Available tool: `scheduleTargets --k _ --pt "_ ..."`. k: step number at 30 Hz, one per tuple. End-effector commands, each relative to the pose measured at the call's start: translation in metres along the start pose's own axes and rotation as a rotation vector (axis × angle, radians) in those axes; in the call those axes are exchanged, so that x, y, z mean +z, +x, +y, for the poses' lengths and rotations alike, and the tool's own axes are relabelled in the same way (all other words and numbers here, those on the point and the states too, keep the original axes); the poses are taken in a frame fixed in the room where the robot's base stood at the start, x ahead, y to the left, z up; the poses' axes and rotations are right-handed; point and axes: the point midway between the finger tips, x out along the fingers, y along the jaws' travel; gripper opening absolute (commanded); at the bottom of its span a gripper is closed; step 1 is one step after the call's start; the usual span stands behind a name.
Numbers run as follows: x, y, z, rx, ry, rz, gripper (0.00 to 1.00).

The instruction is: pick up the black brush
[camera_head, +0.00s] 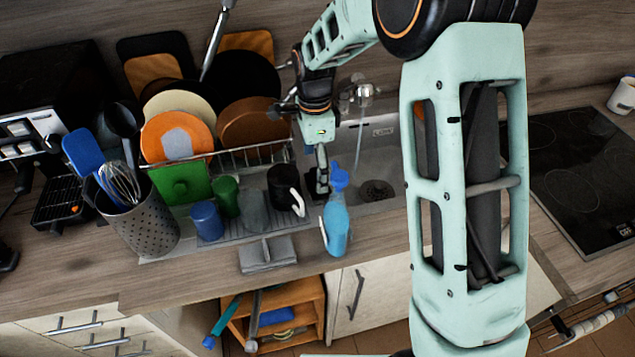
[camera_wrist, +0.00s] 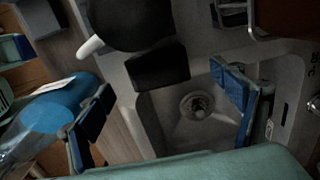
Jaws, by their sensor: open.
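A dark rectangular block, which looks like the black brush (camera_wrist: 158,68), is at the sink's edge in the wrist view, beside the black mug. Its bristles cannot be made out. My gripper (camera_wrist: 165,108) is open, with one blue-padded finger at the left and one at the right. The block shows beyond and between the fingers, apart from both as far as I can see. In the head view my gripper (camera_head: 322,182) points down at the sink's left edge, between the mug and the sink. The brush cannot be told clearly from the dark fingers there.
The black mug (camera_head: 284,190) with a white handle stands close at left. A blue spray bottle (camera_head: 336,228) stands just in front of my gripper. The dish rack (camera_head: 240,158) with plates is at left. The sink (camera_head: 385,165) is open at right.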

Motion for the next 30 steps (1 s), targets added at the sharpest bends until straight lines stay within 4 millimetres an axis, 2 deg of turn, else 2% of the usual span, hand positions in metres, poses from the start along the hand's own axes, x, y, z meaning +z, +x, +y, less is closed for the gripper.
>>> scheduleTargets --k 5,12,21,23,30 --pt "-0.003 0.014 0.003 0.002 0.002 -0.001 0.86" --pt "-0.006 0.048 0.005 0.0 0.0 -0.001 0.86" --pt "-0.006 0.055 0.005 -0.001 0.001 -0.001 0.86" --pt "-0.006 0.055 0.004 -0.001 0.001 -0.001 0.82" --pt "-0.006 0.054 0.004 -0.001 0.001 0.0 0.55"
